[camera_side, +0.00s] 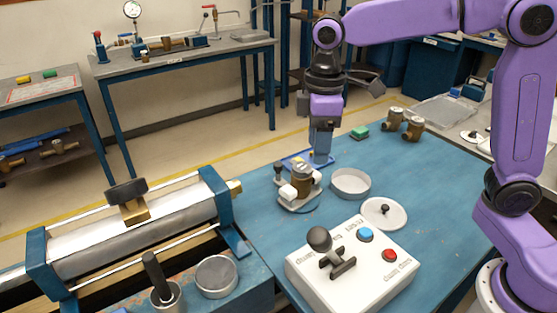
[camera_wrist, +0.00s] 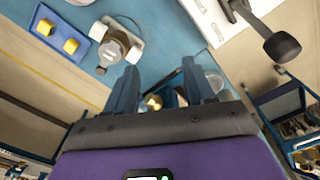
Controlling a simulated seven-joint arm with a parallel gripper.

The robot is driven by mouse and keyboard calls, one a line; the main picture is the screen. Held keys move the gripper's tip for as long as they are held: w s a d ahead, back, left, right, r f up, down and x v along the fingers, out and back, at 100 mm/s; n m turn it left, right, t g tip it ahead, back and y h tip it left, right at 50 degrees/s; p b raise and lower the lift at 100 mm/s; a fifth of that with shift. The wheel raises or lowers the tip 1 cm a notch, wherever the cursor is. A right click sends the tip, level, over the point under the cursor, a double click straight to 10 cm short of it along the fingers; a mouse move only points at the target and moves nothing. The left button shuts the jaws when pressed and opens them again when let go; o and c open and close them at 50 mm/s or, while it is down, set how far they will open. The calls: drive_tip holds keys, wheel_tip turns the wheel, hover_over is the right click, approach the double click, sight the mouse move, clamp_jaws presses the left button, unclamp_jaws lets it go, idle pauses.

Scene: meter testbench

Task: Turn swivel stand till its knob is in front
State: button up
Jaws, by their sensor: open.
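The swivel stand (camera_side: 297,203) is a pale plate on the blue bench, carrying a brass meter body (camera_side: 303,180) between white clamps. A small black knob (camera_side: 279,169) stands at its back left in the side view. In the wrist view the stand (camera_wrist: 122,40) is at the upper left, with the dark knob (camera_wrist: 101,71) at its lower left. My gripper (camera_side: 320,160) points down above and just behind the stand, apart from it. In the wrist view my gripper (camera_wrist: 160,75) has its two fingers spread, with nothing held between them.
A blue tray (camera_side: 296,157) with yellow blocks lies behind the stand. A round grey dish (camera_side: 350,184) is close on its right. A white control box (camera_side: 350,265) with a black lever stands in front. A large clamp rig (camera_side: 130,235) is at left.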

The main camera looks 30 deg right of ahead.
drive_tip(key=w+r, duration=0.1)
drive_tip(key=w, duration=0.9)
approach(278, 164)
drive_tip(key=shift+m, duration=0.4)
wheel_tip(278, 164, down, 9)
drive_tip(key=shift+w+r, duration=0.1)
drive_tip(key=shift+r, duration=0.05)
clamp_jaws()
